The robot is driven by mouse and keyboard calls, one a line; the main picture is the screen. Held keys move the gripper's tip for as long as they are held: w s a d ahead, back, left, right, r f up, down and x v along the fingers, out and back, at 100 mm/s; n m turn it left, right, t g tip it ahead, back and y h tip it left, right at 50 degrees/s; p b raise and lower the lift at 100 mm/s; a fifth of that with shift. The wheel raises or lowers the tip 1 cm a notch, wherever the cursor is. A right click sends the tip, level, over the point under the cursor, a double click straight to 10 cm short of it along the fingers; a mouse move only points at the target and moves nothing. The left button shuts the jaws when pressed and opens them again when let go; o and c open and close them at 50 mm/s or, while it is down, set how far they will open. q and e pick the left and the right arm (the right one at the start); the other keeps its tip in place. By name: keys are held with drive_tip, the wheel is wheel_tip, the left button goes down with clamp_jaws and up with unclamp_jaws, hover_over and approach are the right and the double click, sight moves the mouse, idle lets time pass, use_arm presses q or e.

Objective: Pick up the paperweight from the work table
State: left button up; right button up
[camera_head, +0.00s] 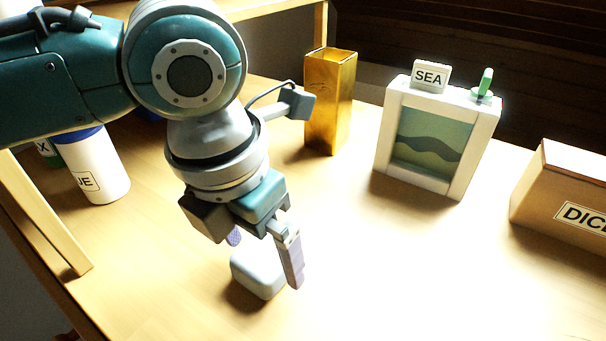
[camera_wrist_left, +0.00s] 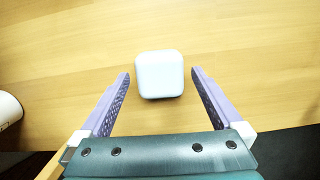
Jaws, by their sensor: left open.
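The paperweight (camera_head: 257,273) is a pale, rounded block resting on the work table (camera_head: 400,270), low and left of centre in the head view. In the left wrist view the paperweight (camera_wrist_left: 160,74) sits centred between and slightly beyond the fingertips. My left gripper (camera_head: 263,262) is open over the near side of the paperweight, and one finger hides part of it in the head view. In the left wrist view both fingers of the left gripper (camera_wrist_left: 160,72) are spread wide, with clear gaps on each side of the block. My right gripper is not in view.
A gold box-shaped vase (camera_head: 330,105) stands behind. A white frame marked SEA (camera_head: 437,135) stands to its right, and a box labelled DICE in part (camera_head: 565,200) is at the right edge. A white cylinder (camera_head: 95,170) stands at left. The table's front middle is clear.

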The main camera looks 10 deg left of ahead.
use_arm(q)
clamp_jaws()
idle(0.8)
